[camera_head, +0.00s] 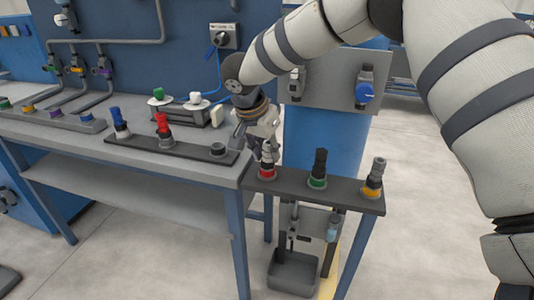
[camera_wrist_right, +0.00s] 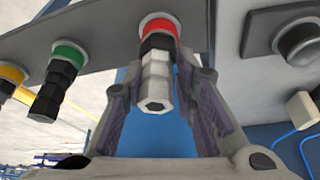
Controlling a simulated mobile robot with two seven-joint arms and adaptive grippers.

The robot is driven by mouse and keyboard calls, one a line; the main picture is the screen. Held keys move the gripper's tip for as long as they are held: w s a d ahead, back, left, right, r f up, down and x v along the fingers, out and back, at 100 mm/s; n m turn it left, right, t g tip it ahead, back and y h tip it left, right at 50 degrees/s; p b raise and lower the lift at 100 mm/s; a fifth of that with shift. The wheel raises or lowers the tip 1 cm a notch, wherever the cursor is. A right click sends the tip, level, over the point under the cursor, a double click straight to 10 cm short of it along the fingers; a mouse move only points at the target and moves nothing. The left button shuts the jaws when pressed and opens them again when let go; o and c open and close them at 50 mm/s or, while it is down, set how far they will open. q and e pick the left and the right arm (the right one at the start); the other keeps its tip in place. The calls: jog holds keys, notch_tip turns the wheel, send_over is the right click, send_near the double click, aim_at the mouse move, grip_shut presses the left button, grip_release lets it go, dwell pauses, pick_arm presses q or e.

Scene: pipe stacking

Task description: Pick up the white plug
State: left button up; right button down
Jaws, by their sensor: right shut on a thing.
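The white plug (camera_wrist_right: 157,84) stands in the red-ringed socket (camera_wrist_right: 158,26) of the narrow dark rack. It has a pale hexagonal end and a black band. In the head view the red-ringed socket (camera_head: 267,173) is at the rack's left end, and the plug (camera_head: 267,151) is partly hidden by my gripper. My right gripper (camera_wrist_right: 161,92) has one finger on each side of the plug and is shut on it. In the head view my right gripper (camera_head: 263,138) reaches down over the socket. My left gripper is not in view.
On the table at left, a board (camera_head: 190,152) carries blue and red plugs and an empty socket (camera_head: 218,149). A grey bin (camera_head: 293,274) sits below.

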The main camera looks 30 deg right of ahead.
notch_tip(320, 180, up, 2)
jog(key=shift+w+r, duration=0.1)
jog(key=shift+r, duration=0.1)
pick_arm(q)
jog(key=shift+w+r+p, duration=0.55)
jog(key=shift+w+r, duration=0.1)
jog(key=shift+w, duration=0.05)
pick_arm(e)
jog(key=s+a+r, duration=0.6)
jog(key=a+r, duration=0.4)
jog(key=a, duration=0.2)
jog(key=shift+a+r, duration=0.15)
jog(key=shift+a, duration=0.15)
jog(key=shift+s, duration=0.1)
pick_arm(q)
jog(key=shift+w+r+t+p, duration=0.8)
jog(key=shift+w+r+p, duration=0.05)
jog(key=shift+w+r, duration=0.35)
pick_arm(e)
notch_tip(320, 180, up, 8)
